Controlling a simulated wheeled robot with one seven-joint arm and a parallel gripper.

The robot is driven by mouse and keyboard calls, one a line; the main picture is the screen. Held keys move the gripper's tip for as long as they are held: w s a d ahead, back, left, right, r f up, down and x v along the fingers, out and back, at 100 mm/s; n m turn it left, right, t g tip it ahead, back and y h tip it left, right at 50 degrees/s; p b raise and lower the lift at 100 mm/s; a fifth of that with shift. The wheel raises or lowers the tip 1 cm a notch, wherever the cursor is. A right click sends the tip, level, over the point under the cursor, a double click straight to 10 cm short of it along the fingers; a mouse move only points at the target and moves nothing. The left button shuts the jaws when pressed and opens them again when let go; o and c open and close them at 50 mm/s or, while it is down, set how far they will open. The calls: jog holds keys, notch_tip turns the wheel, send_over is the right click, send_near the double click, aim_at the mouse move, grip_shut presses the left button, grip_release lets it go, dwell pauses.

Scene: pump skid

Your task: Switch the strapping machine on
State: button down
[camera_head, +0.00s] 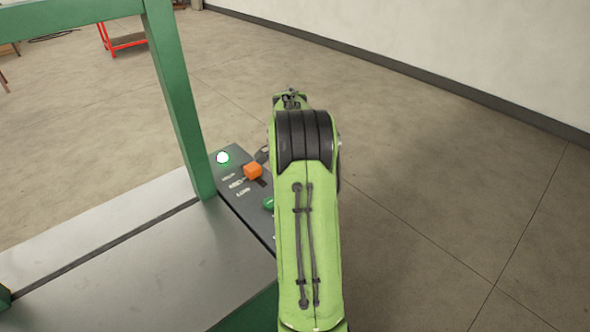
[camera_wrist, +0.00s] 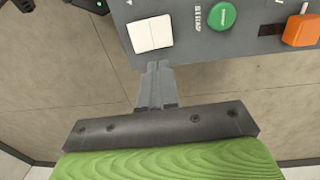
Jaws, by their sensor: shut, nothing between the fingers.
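The strapping machine has a green frame (camera_head: 178,95) and a grey metal top (camera_head: 150,275). Its dark control panel (camera_head: 233,192) carries a bright white-green lamp (camera_head: 223,157), an orange knob (camera_head: 253,171) and a green button (camera_head: 268,203). In the wrist view the grey panel (camera_wrist: 180,12) shows a white two-part rocker switch (camera_wrist: 150,33), the green button (camera_wrist: 222,16) beside the word STRAP, and the orange knob (camera_wrist: 302,30). My gripper (camera_wrist: 157,67) is shut and empty, its tips at the panel's edge just below the rocker in the picture. The head view hides it behind my arm.
Open concrete floor (camera_head: 430,200) lies to the right of the machine, up to a pale wall (camera_head: 450,45) with a dark skirting. A red metal stand (camera_head: 122,43) is far off at the upper left.

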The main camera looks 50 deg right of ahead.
notch_tip(320, 180, up, 3)
jog(key=shift+r, duration=0.1)
jog(key=shift+w, duration=0.1)
dwell(0.5)
jog(key=a+r+n+t+h, duration=0.1)
jog(key=a+r+n, duration=0.45)
jog(key=a, duration=0.55)
jog(key=a+r+n+t+h, duration=0.1)
jog(key=a+r+n+t, duration=0.1)
jog(key=a+r+n, duration=0.6)
jog(key=s+a+f+n+t+y, duration=0.1)
jog(key=s+a+f+n+t, duration=0.2)
jog(key=s+a+n, duration=0.4)
jog(key=s+a, duration=0.6)
jog(key=a, duration=0.3)
jog(key=shift+f+y, duration=0.4)
